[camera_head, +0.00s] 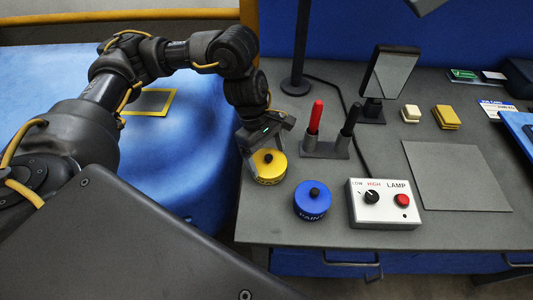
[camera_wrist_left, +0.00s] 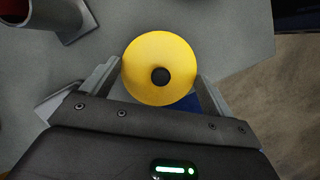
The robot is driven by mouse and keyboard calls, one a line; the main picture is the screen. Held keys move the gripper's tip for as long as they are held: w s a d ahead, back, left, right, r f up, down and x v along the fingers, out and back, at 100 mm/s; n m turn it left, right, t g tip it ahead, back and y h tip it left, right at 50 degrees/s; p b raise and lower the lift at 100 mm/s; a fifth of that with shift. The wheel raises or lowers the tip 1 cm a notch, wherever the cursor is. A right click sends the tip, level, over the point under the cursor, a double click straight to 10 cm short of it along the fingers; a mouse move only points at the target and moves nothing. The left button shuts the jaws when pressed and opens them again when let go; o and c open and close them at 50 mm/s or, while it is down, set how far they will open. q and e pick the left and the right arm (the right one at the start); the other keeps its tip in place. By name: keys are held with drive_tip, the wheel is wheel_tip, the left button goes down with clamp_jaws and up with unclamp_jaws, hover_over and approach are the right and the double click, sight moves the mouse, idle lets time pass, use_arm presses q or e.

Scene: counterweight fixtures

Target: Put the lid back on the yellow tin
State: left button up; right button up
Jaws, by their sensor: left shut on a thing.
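The yellow tin (camera_head: 269,181) stands near the left edge of the grey bench, with dark lettering on its side. The yellow lid (camera_head: 278,160) with a black knob is at its top, and I see no clear gap between them. My left gripper (camera_head: 266,160) reaches down from behind, its fingers on either side of the lid. In the left wrist view the round lid (camera_wrist_left: 150,88) lies between the fingers, which are shut on it, and hides whatever is beneath. My right gripper is not in view.
A blue paint tin (camera_head: 313,204) with a black knob stands just right and in front. A holder (camera_head: 325,147) with a red and a black pen is close behind. The lamp control box (camera_head: 384,205) is further right. A grey mat (camera_head: 456,176) lies bare.

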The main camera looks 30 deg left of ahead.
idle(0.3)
use_arm(q)
drive_tip(key=o, duration=0.7)
drive_tip(key=shift+o, duration=0.2)
drive_tip(key=shift+r, duration=0.15)
drive_tip(key=shift+r+p, duration=2.5)
drive_tip(key=shift+r, duration=0.85)
clamp_jaws()
